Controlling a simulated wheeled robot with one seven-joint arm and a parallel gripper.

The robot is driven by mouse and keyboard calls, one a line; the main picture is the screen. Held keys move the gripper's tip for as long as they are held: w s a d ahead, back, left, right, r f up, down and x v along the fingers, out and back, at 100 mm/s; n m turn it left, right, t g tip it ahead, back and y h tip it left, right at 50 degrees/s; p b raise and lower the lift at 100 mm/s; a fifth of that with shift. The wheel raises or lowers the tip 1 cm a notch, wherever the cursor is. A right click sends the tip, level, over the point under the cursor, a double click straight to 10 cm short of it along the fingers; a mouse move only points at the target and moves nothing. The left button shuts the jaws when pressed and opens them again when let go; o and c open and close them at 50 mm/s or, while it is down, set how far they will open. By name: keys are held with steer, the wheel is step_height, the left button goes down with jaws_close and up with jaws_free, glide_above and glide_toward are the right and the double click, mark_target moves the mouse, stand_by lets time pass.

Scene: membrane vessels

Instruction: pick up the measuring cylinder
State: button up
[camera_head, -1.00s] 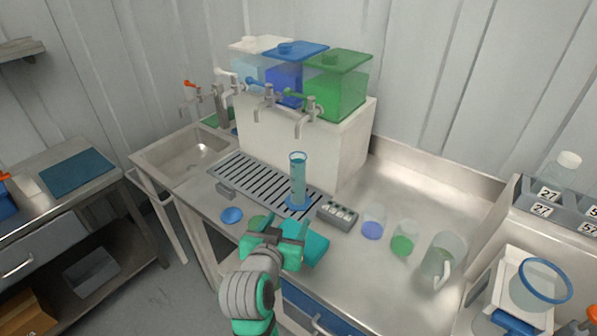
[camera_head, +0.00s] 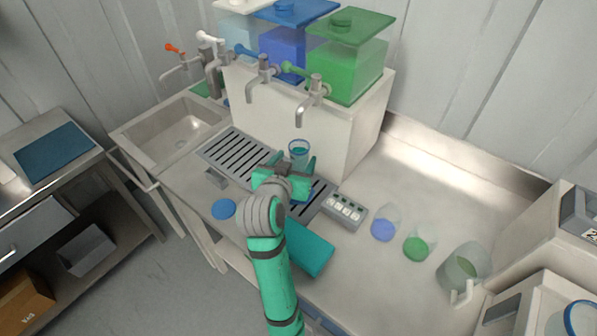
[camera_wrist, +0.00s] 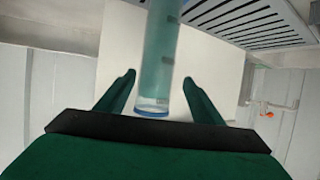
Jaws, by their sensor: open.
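The measuring cylinder (camera_head: 299,149) is a clear tube with blue-teal contents, standing upright over the slotted drip tray (camera_head: 228,152). In the head view only its upper part shows, and my gripper hides the rest. My gripper (camera_head: 293,166) is open, with its fingers spread to either side of the cylinder's line. In the wrist view the cylinder (camera_wrist: 160,60) appears upside down between the two open fingers (camera_wrist: 158,84), its rim near the gripper's palm.
A white block with taps and white, blue and green tanks (camera_head: 347,60) stands close behind the cylinder. A small button box (camera_head: 345,211), blue and green cups (camera_head: 384,223) and a jug (camera_head: 463,268) are to the right. A teal block (camera_head: 309,248) lies in front.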

steer(key=x, duration=0.5)
steer(key=shift+w+d+f, duration=0.15)
steer(key=shift+d+f, duration=0.05)
steer(key=shift+d, duration=0.2)
jaws_close()
steer(key=shift+r, duration=0.1)
